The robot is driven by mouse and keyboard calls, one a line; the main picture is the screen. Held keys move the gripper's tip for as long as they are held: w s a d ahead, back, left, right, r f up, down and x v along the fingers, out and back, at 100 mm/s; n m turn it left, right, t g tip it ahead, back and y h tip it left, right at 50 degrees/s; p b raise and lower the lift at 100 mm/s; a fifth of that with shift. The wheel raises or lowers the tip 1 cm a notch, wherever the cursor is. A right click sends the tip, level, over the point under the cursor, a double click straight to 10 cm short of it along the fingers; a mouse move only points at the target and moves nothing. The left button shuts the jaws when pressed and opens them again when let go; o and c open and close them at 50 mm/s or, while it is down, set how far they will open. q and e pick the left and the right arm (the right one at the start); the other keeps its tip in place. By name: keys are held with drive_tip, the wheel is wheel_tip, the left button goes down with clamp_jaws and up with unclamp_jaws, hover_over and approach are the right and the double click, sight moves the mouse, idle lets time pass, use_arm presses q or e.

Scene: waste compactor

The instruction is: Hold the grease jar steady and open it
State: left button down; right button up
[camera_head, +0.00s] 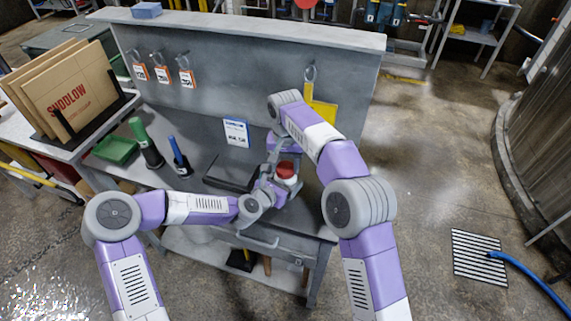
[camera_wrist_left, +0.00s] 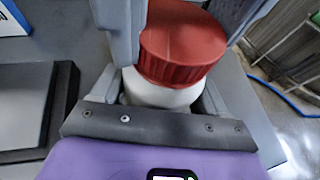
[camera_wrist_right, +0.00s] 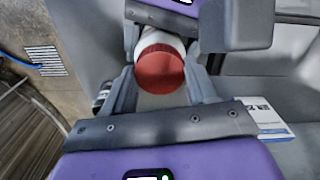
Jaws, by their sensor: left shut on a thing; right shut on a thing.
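The grease jar has a white body (camera_wrist_left: 158,92) and a red ribbed lid (camera_wrist_left: 182,50). In the head view the red lid (camera_head: 286,169) shows between my two grippers, above the workbench. My left gripper (camera_head: 276,190) is shut on the white body, with one finger on each side in the left wrist view. My right gripper (camera_head: 286,153) comes from above and is shut on the red lid. In the right wrist view the lid (camera_wrist_right: 160,70) sits between its fingers. The lid is on the jar. Most of the body is hidden in the head view.
A black flat box (camera_head: 232,172) lies left of the jar. A blue-handled tool (camera_head: 178,157) and a green-handled tool (camera_head: 145,143) stand farther left, beside a green tray (camera_head: 115,149). A white-and-blue card (camera_head: 236,133) leans behind. The bench panel (camera_head: 225,65) closes off the back.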

drive_tip(key=n, duration=1.5)
drive_tip(key=shift+n, duration=0.4)
drive_tip(key=n, duration=0.4)
drive_tip(key=shift+n, duration=0.4)
drive_tip(key=shift+r, duration=0.1)
drive_tip(key=shift+r, duration=0.15)
drive_tip(key=shift+r, duration=0.95)
